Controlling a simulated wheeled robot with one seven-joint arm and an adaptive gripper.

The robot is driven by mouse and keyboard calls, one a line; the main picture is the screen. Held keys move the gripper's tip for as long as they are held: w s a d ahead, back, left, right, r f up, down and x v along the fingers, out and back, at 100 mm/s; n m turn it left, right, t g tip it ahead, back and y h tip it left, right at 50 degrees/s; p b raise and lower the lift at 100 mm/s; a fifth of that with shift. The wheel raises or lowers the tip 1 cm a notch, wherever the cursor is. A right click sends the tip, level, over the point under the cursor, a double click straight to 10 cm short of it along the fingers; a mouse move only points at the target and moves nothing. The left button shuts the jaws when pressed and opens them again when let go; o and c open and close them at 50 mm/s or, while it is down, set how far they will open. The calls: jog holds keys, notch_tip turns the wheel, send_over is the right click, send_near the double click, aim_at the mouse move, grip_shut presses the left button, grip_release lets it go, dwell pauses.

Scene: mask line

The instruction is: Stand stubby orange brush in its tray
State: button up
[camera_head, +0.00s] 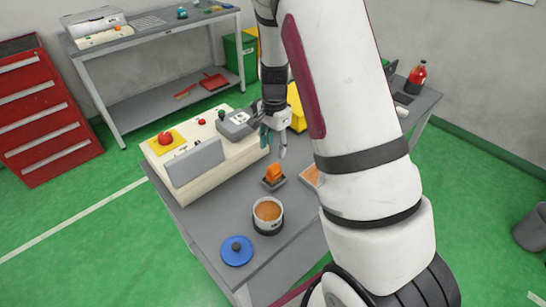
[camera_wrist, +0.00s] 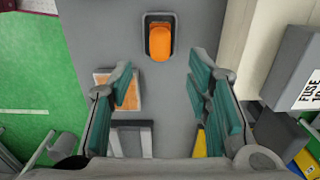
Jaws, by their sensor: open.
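The stubby orange brush (camera_head: 273,172) stands in a small dark tray (camera_head: 275,184) on the grey table. In the wrist view the orange brush (camera_wrist: 160,43) shows inside the dark rim of the tray (camera_wrist: 160,16), near the top middle. My gripper (camera_head: 275,146) is above the table, a little behind and above the brush in the head view. In the wrist view my gripper (camera_wrist: 160,90) is open and empty, with its teal-padded fingers apart. The brush lies ahead of the fingertips, and nothing touches it.
A pot of orange-brown contents (camera_head: 268,212) and a blue lid (camera_head: 237,251) stand nearer on the table. A cream control box (camera_head: 185,160) fills the left side. Bare table surrounds the tray.

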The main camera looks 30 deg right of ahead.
jog(key=s+a+r+n+t, duration=0.1)
jog(key=s+a+r+n, duration=0.25)
jog(key=r, duration=0.55)
jog(key=s+a+r+n+t, duration=0.1)
jog(key=s+a+r+n, duration=0.3)
jog(key=r, duration=0.5)
jog(key=s+a+r+n+t, duration=0.1)
jog(key=s+a+r+n, duration=0.2)
jog(key=s, duration=0.5)
jog(key=s+a+r+n+t, duration=0.2)
jog(key=s+r+n, duration=0.3)
jog(key=s, duration=0.3)
jog(key=shift+a+r, duration=0.55)
jog(key=shift+r, duration=0.1)
